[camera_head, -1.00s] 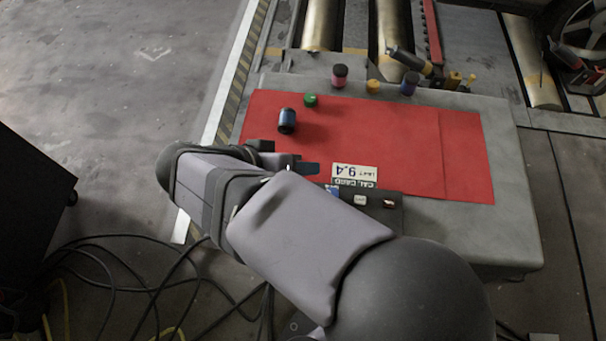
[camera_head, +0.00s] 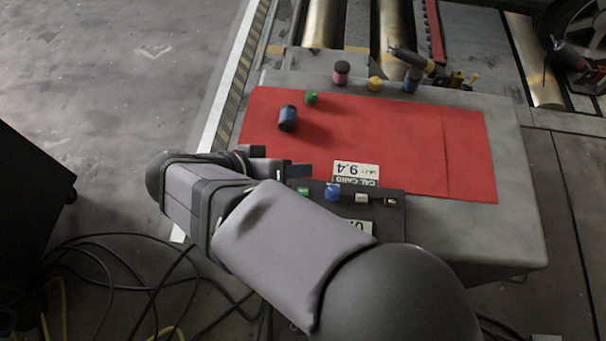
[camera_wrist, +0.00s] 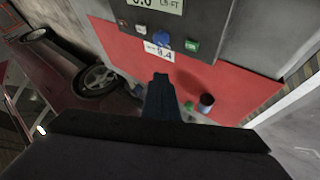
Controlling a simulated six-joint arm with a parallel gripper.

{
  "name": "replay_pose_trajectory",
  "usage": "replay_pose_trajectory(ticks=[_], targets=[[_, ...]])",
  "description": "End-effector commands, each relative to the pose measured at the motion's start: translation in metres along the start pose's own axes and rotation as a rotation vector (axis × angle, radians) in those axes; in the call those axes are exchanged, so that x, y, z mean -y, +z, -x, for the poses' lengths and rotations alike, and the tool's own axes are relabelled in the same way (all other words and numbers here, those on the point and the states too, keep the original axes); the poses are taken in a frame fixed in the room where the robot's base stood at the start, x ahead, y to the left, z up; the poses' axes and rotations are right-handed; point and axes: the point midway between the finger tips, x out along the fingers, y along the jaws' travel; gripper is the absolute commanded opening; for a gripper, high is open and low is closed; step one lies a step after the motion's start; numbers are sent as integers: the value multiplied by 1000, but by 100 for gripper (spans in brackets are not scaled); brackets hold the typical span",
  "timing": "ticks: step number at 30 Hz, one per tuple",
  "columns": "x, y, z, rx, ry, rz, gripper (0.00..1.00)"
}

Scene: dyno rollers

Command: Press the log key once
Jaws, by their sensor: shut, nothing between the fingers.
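A dark instrument box (camera_head: 393,230) stands at the near edge of the red mat, partly hidden behind my arm. Its face has a green key (camera_head: 303,190), a blue knob (camera_head: 332,192), a white key (camera_head: 362,198) and a dark switch with an orange mark (camera_head: 390,202). The wrist view also shows the green key (camera_wrist: 192,45), blue knob (camera_wrist: 162,42) and white key (camera_wrist: 141,28), below a display (camera_wrist: 157,4). Key lettering is too small to read, so I cannot tell which is log. My gripper (camera_head: 307,170) is shut and empty, beside the green key, apparently above the mat.
A card reading 9.4 (camera_head: 355,172) lies beside the box on the red mat (camera_head: 410,150). A blue-and-black cylinder (camera_head: 287,118) and a green cap (camera_head: 311,97) are on the mat's far left. Several small parts and a screwdriver-like tool (camera_head: 413,60) lie beyond it.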

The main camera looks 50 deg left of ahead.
Motion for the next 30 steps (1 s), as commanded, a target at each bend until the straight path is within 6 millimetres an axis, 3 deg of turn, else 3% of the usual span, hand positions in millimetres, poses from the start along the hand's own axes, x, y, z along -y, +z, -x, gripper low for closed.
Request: replay_pose_trajectory(ticks=[15,30], targets=[[31,31,-43,0,0,1,0],[35,35,-48,0,0,0,0]])
